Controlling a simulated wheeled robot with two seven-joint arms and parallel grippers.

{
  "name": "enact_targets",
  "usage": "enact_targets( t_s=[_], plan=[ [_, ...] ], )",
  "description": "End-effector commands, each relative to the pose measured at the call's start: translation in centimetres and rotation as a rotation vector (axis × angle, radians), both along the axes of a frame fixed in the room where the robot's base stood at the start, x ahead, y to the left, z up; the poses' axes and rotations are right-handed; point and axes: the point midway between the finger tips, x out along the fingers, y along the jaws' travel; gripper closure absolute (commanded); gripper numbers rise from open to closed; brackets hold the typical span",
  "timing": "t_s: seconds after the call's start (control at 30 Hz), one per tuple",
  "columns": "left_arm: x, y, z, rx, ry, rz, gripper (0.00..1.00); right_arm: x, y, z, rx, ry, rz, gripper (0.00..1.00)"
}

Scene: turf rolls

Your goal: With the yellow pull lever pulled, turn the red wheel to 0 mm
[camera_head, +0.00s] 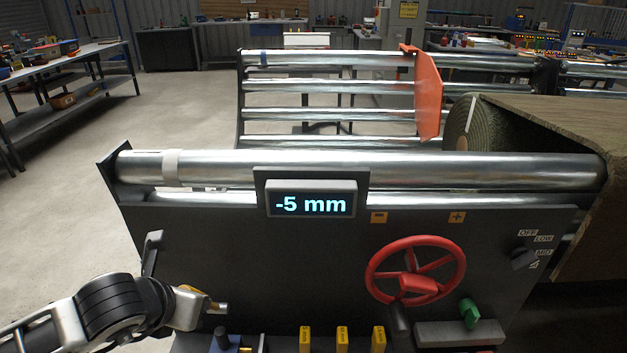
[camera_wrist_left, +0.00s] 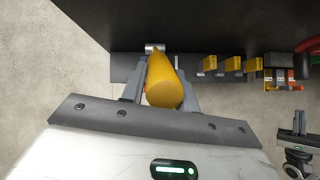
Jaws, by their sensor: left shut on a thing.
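The yellow pull lever (camera_wrist_left: 165,92) sits between the fingers of my left gripper (camera_wrist_left: 160,88) in the left wrist view, and the gripper is shut on it. In the head view my left arm reaches in from the lower left and mostly hides the lever, with only a bit of yellow (camera_head: 189,290) showing. The red wheel (camera_head: 459,274) is on the front panel at the right, with no gripper on it. The display (camera_head: 310,204) reads -5 mm. What looks like my right gripper (camera_wrist_left: 299,124) shows at the right edge of the left wrist view, too small to judge.
A green knob (camera_head: 469,313) and a dark selector knob (camera_head: 524,258) are right of the wheel. Minus (camera_head: 378,217) and plus (camera_head: 457,217) labels sit above it. Metal rollers (camera_head: 370,168) run behind the panel.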

Motion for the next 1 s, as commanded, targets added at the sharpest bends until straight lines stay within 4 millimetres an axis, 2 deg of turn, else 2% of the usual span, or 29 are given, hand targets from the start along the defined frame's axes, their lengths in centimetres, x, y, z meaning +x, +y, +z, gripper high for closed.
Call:
enact_targets(
  t_s=[0.03,0.67,0.77,1.0],
  plan=[
    [-0.52,-0.65,-0.45,-0.016,0.018,-0.012,1.00,-0.01,0.01,-0.03,0.000,0.000,0.000,1.00],
    [-0.53,-0.58,-0.49,-0.015,0.020,-0.010,1.00,0.00,0.00,-0.04,0.000,0.000,0.000,1.00],
    [-0.52,-0.57,-0.49,-0.014,0.020,-0.009,1.00,0.00,0.00,-0.04,0.000,0.000,0.000,0.78],
    [-0.53,-0.54,-0.51,-0.014,0.020,-0.009,1.00,0.23,0.25,0.44,0.042,0.006,-0.014,0.13]
  ],
)
